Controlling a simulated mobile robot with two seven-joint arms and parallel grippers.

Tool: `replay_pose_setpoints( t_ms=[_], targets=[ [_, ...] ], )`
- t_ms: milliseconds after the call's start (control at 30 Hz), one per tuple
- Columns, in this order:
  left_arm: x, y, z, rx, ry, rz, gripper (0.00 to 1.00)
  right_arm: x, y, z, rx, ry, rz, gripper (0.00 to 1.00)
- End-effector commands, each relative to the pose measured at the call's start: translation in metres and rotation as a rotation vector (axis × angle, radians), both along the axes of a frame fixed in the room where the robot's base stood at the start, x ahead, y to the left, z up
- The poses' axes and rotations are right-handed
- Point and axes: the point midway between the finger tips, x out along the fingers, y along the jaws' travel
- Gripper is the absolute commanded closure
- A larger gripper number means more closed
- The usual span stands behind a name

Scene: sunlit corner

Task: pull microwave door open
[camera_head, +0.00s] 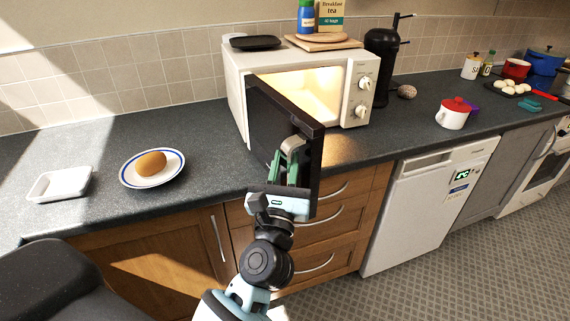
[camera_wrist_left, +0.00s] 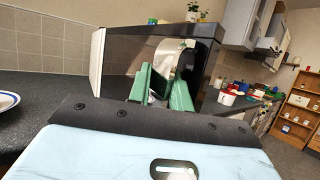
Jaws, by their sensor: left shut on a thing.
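The white microwave (camera_head: 235,85) stands on the dark counter against the tiled wall. Its dark door (camera_head: 262,118) is swung part way open toward me, hinged on the left, and the lit inside shows. My left gripper (camera_head: 287,158), with green fingers, is shut on the door handle (camera_head: 295,144) at the door's free edge. In the left wrist view the green fingers (camera_wrist_left: 162,85) are around the grey curved handle (camera_wrist_left: 168,55), in front of the dark door (camera_wrist_left: 122,60). My right gripper is not in view.
A plate (camera_head: 130,178) with a brown roll and a white tray (camera_head: 60,183) are on the counter at left. A black coffee maker (camera_head: 381,68) stands right of the microwave. A board, jar and tea tin are on top of it.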

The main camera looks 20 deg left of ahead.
Motion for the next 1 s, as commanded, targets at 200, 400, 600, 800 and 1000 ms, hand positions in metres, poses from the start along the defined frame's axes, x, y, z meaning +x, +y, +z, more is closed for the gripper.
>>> replay_pose_setpoints(
  t_ms=[200, 400, 600, 800, 1000],
  targets=[
    [0.0005, -0.0002, 0.0004, -0.001, -0.001, -0.002, 1.00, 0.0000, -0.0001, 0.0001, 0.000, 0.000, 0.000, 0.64],
    [0.0005, -0.0003, 0.0004, -0.002, -0.002, -0.003, 1.00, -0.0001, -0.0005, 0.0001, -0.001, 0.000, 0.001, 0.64],
    [0.0004, -0.0005, 0.0003, -0.002, -0.002, -0.003, 0.69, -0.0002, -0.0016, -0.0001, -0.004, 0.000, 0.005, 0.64],
    [0.0004, -0.0003, 0.0003, -0.001, -0.001, -0.003, 0.55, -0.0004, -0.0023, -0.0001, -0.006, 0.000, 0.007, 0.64],
    [0.0004, -0.0002, 0.0002, -0.001, -0.001, -0.002, 0.55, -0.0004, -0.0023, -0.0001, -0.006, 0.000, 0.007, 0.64]
  ],
)
